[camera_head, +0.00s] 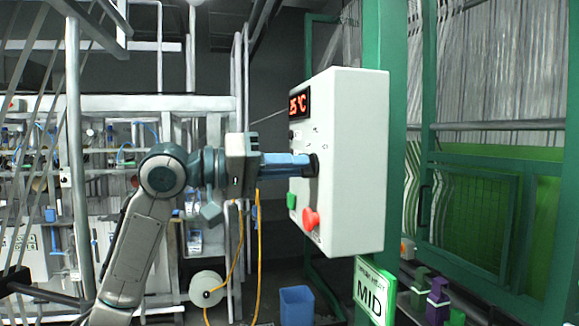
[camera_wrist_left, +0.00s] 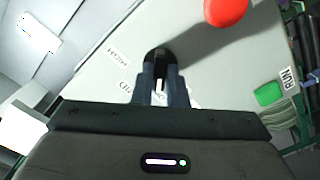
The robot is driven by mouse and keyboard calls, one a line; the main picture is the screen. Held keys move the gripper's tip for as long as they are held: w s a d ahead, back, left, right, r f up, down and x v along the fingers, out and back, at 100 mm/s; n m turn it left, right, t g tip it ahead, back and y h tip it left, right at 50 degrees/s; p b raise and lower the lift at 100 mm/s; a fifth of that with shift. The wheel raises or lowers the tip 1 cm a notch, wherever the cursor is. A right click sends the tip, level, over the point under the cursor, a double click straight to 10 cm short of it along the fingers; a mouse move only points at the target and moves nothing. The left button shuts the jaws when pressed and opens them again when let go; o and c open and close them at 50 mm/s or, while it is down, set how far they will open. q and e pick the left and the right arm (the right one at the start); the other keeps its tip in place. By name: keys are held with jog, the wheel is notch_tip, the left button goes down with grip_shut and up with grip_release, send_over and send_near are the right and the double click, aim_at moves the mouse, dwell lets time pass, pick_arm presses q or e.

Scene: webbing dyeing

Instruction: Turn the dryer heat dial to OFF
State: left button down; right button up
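The black heat dial (camera_head: 315,166) is on the white control box (camera_head: 356,150) with a red "25 °C" display (camera_head: 299,104). In the left wrist view the dial (camera_wrist_left: 158,56) has a white pointer line. My left gripper (camera_head: 308,165) reaches it from the left. In the left wrist view, the two fingers of my left gripper (camera_wrist_left: 161,78) are closed around the dial's sides. Small labels surround the dial; the fingers partly cover them, and I cannot read which setting it points to. My right gripper is out of view.
A red button (camera_head: 311,218) and a green button (camera_head: 292,201) sit below the dial on the box. A green post and a "MID" sign (camera_head: 370,290) stand close by. A blue bin (camera_head: 297,305) is on the floor below.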

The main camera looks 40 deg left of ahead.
pick_arm(q)
jog(key=shift+n, duration=0.4)
jog(key=shift+n+p, duration=1.65)
jog(key=shift+n, duration=2.45)
jog(key=c, duration=1.4)
grip_release()
jog(key=shift+c, duration=0.2)
